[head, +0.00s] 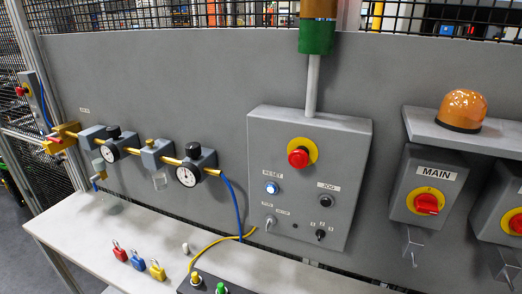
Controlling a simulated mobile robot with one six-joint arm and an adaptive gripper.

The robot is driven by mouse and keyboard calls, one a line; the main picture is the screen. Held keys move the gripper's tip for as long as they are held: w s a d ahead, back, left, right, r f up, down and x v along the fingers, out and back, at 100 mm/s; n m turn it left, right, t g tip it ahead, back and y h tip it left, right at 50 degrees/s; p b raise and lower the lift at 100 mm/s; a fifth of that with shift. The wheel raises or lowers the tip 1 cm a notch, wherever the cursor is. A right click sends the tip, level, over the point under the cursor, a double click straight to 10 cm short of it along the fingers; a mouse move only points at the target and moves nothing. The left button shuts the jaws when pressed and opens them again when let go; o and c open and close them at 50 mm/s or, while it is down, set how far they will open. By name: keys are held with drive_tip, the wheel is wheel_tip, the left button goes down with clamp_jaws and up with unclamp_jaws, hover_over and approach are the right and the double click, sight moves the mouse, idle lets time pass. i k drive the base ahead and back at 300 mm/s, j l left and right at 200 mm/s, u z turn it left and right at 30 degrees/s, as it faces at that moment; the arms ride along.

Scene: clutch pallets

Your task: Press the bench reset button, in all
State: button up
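The reset button (272,187) is a small round button, lit bluish white, under a "RESET" label. It sits on the left side of a grey control box (340,160) mounted on the grey back panel. Nothing covers the button. My gripper is not in view, so its state and its distance from the button do not show.
A red emergency stop (299,157) is above the button, and a black "JOG" knob (326,200) is to its right. Padlocks (138,260) and a yellow cable (206,245) lie on the white bench (90,232). A "MAIN" switch (427,203) is at right.

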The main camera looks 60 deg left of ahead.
sight(272, 188)
drive_tip(key=u, duration=1.9)
